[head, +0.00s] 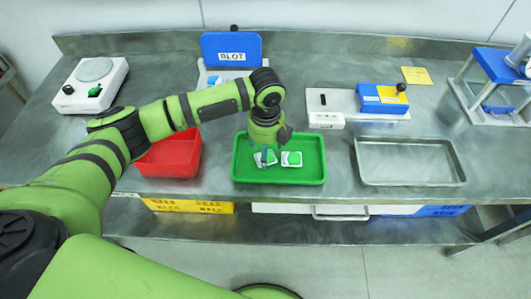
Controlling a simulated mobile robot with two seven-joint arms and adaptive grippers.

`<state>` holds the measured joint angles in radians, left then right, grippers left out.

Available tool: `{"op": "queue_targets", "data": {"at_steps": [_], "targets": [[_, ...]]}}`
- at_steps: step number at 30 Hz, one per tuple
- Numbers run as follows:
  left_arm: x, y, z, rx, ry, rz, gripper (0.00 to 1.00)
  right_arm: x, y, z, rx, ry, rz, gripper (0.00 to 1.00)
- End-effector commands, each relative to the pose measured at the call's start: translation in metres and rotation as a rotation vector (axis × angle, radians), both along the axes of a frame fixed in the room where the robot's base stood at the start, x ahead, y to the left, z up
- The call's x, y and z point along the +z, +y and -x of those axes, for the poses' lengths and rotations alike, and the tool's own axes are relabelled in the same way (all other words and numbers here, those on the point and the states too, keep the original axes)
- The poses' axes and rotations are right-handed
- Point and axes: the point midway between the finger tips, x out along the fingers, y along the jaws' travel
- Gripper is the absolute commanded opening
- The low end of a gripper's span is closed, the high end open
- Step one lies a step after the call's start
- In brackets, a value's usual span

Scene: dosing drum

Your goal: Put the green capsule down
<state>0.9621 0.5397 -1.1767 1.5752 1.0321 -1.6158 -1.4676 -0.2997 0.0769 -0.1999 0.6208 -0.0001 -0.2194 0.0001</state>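My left arm comes in from the left, and its gripper (265,154) points down over the green tray (318,178). Its fingertips are at a green-and-white piece (270,157) at the tray's left-middle, partly hidden by the fingers. I cannot tell whether the fingers are closed on it or just around it. A second piece, a green capsule on a white square (292,158), lies just to the right in the same tray. My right gripper is not in view.
A red bin (170,157) stands left of the green tray, and an empty metal tray (408,162) stands right. Behind are a white scale (92,84), a blue BLOT board (231,49), a blue-and-yellow device (382,99) and a blue press (495,64).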

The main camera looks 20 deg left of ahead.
Motion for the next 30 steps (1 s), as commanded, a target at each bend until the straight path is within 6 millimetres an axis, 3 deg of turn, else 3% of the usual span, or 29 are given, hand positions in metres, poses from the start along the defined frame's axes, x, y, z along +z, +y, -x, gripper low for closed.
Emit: {"op": "queue_targets", "data": {"at_steps": [6,13,18,30], "targets": [[0.048,-0.001,0.0,-0.002,-0.006,0.002,0.72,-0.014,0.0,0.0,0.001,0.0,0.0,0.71],[0.086,-0.002,0.001,0.0,-0.003,0.002,0.72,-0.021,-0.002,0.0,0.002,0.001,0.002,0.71],[0.096,-0.002,0.002,0.0,-0.001,0.001,0.72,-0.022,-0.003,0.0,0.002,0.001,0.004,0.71],[0.097,-0.002,0.002,0.0,0.0,0.001,0.72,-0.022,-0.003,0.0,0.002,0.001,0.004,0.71]]}}
